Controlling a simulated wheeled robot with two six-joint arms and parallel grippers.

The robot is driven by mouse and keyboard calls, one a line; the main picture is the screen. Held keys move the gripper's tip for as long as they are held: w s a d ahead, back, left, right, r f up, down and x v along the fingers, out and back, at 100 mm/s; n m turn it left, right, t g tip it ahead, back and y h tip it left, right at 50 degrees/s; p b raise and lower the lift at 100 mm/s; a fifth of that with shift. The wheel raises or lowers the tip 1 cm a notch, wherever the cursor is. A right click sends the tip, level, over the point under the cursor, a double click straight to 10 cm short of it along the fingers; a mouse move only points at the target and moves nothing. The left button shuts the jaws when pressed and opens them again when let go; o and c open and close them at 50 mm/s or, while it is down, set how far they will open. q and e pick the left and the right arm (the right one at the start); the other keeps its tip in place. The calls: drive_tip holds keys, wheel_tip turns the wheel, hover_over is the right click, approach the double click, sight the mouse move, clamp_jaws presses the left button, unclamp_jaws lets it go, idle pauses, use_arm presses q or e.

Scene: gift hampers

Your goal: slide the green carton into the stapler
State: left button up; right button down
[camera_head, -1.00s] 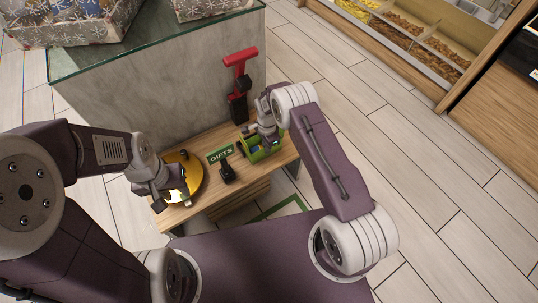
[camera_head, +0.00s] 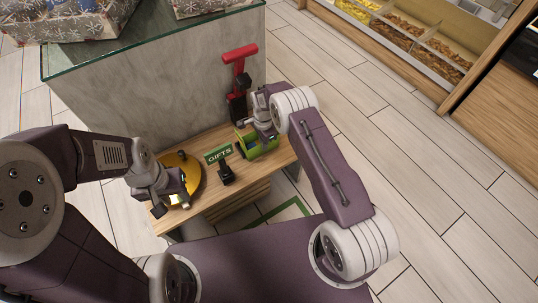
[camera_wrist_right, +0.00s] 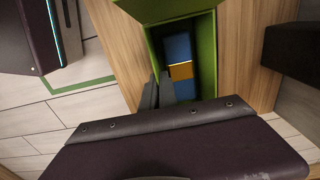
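The green carton (camera_head: 260,147) lies on the right part of the small wooden table, its open side towards the wrist camera. A red and black upright device (camera_head: 239,75), apparently the stapler, stands behind the carton at the table's back edge. My left gripper (camera_head: 181,193) is over the gold round plate (camera_head: 193,168); its finger gap is unclear.
A green GIFTS sign (camera_head: 218,153) and a small black item (camera_head: 226,174) stand between the plate and the carton. A grey glass-topped counter (camera_head: 150,95) rises behind the table (camera_head: 215,203). Open floor lies to the right.

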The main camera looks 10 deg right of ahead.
drive_tip(key=shift+w+a+b, duration=0.3)
drive_tip(key=shift+w+b, duration=0.4)
drive_tip(key=shift+b, duration=0.2)
drive_tip(key=c, duration=1.6)
unclamp_jaws()
drive_tip(key=shift+r+p, duration=2.25)
drive_tip(key=shift+r, duration=2.25)
